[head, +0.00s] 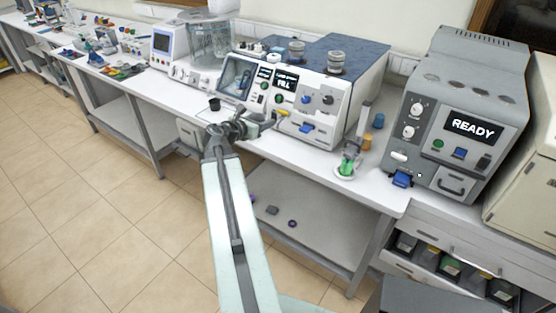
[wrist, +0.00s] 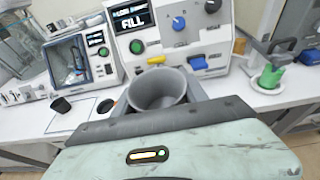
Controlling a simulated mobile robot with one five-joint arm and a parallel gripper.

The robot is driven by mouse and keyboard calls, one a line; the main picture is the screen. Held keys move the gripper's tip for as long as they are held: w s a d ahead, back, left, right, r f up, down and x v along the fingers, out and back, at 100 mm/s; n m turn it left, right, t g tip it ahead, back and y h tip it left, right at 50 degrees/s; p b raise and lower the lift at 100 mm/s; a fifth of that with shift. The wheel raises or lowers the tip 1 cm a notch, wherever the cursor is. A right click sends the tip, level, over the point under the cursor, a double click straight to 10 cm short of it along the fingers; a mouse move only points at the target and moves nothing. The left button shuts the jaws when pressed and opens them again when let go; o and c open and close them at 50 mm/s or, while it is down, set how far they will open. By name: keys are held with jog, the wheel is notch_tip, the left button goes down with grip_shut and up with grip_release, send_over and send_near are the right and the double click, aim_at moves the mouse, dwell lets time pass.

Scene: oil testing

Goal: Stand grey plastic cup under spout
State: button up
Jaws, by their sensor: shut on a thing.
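The grey plastic cup (wrist: 158,90) is between the fingers of my gripper (wrist: 160,102), with its open mouth facing up toward the wrist camera. Its base is hidden. In the head view my gripper (head: 250,122) is in front of the white machine (head: 318,123) with the "FILL" display (head: 285,84), above the front part of the bench. A small yellow part, perhaps the spout (wrist: 157,60), shows just beyond the cup's far rim; it also shows in the head view (head: 282,113). I cannot tell whether the cup is directly below it.
A small black cup (wrist: 61,105) stands on the bench left of the grey cup. A blue lever (head: 305,128) sticks out of the machine's front. A grey "READY" machine (head: 455,155) is farther right.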

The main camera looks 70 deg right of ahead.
notch_tip(320, 180, down, 16)
jog(key=w+a+b, duration=0.2)
jog(key=b, duration=1)
jog(key=shift+w+a+f+b, duration=0.2)
jog(key=shift+f+b, duration=0.05)
jog(key=shift+b, duration=0.15)
jog(key=shift+d+r, duration=0.1)
jog(key=shift+r, duration=0.05)
send_near(287, 135)
jog(key=shift+w+d, duration=0.15)
jog(key=shift+d, duration=0.4)
jog(key=d, duration=0.2)
jog(key=s+d, duration=0.1)
jog(key=d, duration=0.1)
jog(key=shift+d, duration=0.25)
jog(key=shift+a+f+b, duration=0.1)
jog(key=shift+f+b, duration=0.75)
jog(key=shift+f, duration=0.1)
jog(key=shift+a+r, duration=0.1)
jog(key=shift+r, duration=0.15)
jog(key=shift+f, duration=0.15)
jog(key=o, duration=1.3)
